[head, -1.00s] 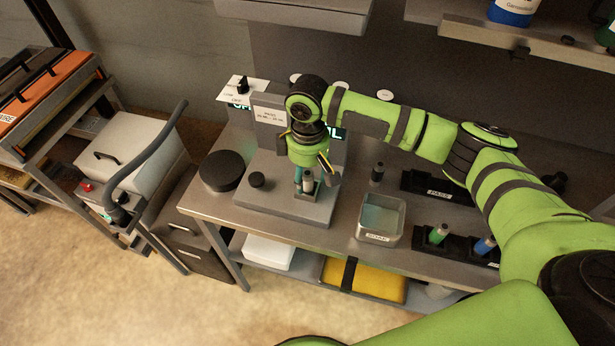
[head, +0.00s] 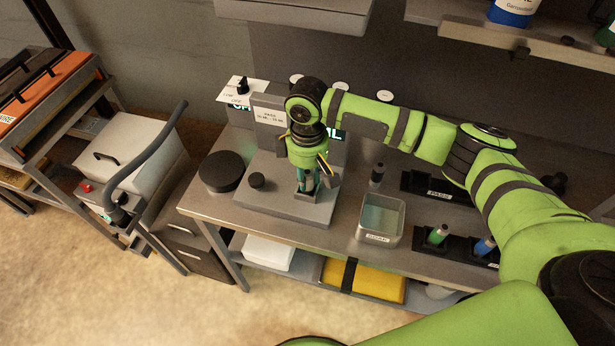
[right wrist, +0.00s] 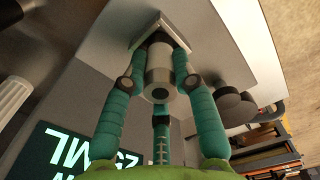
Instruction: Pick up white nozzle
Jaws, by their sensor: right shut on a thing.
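The white nozzle (right wrist: 158,72), a pale grey-white cylinder with a darker end, stands between the teal fingers of my right gripper (right wrist: 158,85). Its far end is at a small square holder (right wrist: 150,30) on the grey machine base. In the head view my right gripper (head: 308,182) is low over that base, shut on the nozzle, which it largely hides. I cannot tell whether the nozzle is clear of the holder. My left gripper is not in view.
A metal tray (head: 382,216) stands right of the machine base (head: 262,198). A dark-capped nozzle (head: 377,174) is behind it. Green (head: 438,234) and blue (head: 485,246) nozzles sit in a dark rack at the right. A round black disc (head: 222,170) lies left of the base.

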